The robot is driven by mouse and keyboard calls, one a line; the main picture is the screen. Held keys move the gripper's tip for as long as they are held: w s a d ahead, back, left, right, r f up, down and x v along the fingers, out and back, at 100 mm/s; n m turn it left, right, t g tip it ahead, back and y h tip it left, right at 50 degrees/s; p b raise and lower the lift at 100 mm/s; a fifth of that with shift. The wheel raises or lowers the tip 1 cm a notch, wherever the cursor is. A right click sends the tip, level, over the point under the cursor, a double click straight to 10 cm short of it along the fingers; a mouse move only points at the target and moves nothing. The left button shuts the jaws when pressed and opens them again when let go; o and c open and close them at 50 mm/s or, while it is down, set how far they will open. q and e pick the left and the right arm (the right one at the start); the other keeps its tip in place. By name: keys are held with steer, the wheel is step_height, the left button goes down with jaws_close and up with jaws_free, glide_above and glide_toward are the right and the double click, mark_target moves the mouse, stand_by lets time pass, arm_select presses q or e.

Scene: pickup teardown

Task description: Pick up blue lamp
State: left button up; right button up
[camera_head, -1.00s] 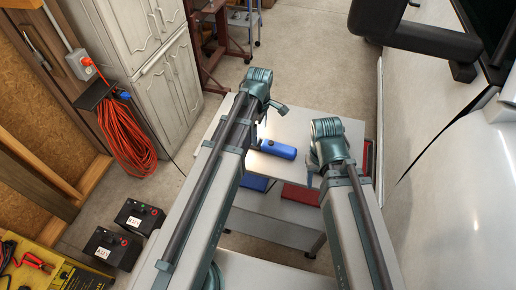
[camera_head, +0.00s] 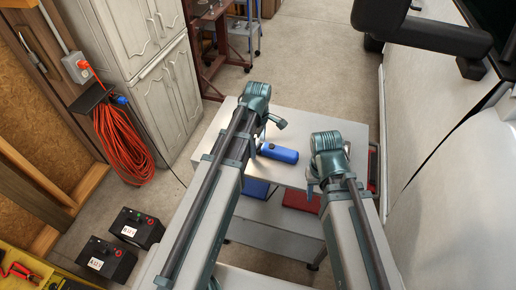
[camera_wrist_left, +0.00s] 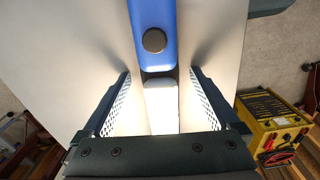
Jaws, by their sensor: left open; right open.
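The blue lamp (camera_head: 279,153) lies on the light grey top of a cart (camera_head: 318,125). In the left wrist view the lamp (camera_wrist_left: 153,18) shows a round dark button and a pale end part that reaches down between the fingers. My left gripper (camera_head: 262,140) is just left of the lamp in the head view. In the left wrist view my left gripper (camera_wrist_left: 160,105) is open, with a finger on each side of the lamp's pale end, apart from it. My right gripper (camera_head: 312,187) hangs near the cart's front edge, to the right of the lamp; its fingers are mostly hidden.
A blue box (camera_head: 256,188) and a red box (camera_head: 300,199) sit on the cart's lower level. A white vehicle (camera_head: 450,170) stands close on the right. Two black battery boxes (camera_head: 137,226) stand on the floor at the left. Open floor (camera_head: 310,60) lies beyond the cart.

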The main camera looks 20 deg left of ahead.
arm_select(q)
jaws_close()
stand_by(0.3)
steer(key=shift+r, duration=0.15)
step_height(320, 180, up, 10)
steer(key=p, duration=1)
step_height(320, 180, up, 7)
steer(key=p, duration=0.7)
glide_above(258, 143)
stand_by(0.9)
steer(key=c, duration=0.6)
jaws_free()
steer(key=shift+w, duration=0.1)
jaws_close()
